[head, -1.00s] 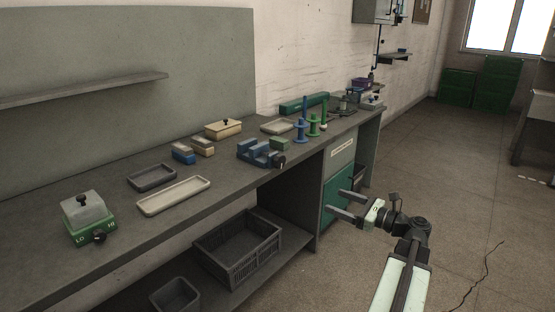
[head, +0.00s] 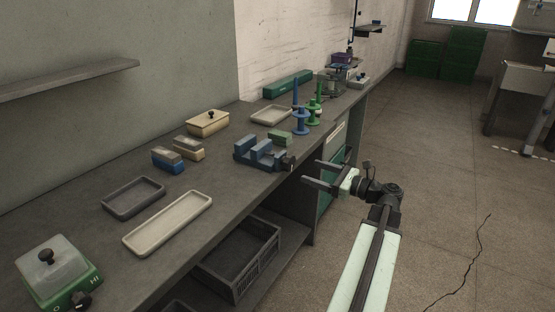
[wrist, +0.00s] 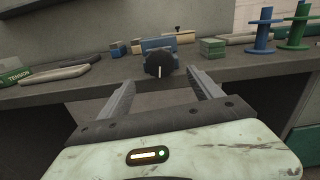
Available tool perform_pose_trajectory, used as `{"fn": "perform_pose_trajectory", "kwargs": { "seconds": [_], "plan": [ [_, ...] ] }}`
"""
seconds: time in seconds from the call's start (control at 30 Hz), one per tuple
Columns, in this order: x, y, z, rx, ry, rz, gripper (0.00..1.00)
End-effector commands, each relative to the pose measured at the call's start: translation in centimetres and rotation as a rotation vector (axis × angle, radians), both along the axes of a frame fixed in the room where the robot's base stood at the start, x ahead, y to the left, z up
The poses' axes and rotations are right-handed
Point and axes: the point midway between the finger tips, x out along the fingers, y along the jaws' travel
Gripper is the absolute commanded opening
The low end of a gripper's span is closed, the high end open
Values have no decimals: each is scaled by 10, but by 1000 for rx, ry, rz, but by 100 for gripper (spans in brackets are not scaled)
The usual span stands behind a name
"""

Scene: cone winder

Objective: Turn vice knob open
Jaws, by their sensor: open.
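The blue vice (head: 258,154) sits at the front edge of the workbench in the head view. Its black knob (head: 289,163) sticks out over the front edge. In the wrist view the knob (wrist: 158,64) faces me with a pale upright mark on it, and the vice body (wrist: 158,44) is mostly hidden behind it. My gripper (head: 308,174) is open and empty, in front of the bench near the knob. In the wrist view its two fingers (wrist: 162,88) point forward, one either side of the knob's line, with the knob beyond the tips.
A cream tray (head: 169,222) and a dark tray (head: 134,197) lie to the left. A crate (head: 238,258) sits on the lower shelf. The floor to the right is clear.

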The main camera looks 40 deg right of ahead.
Motion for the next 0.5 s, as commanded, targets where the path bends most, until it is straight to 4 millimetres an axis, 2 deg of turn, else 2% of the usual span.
{"fn": "perform_pose_trajectory", "kwargs": {
  "seconds": [0.23,0.5],
  "plan": [
    [8,3,0,0,0,5,75],
    [57,16,0,0,0,11,75]
  ]
}}
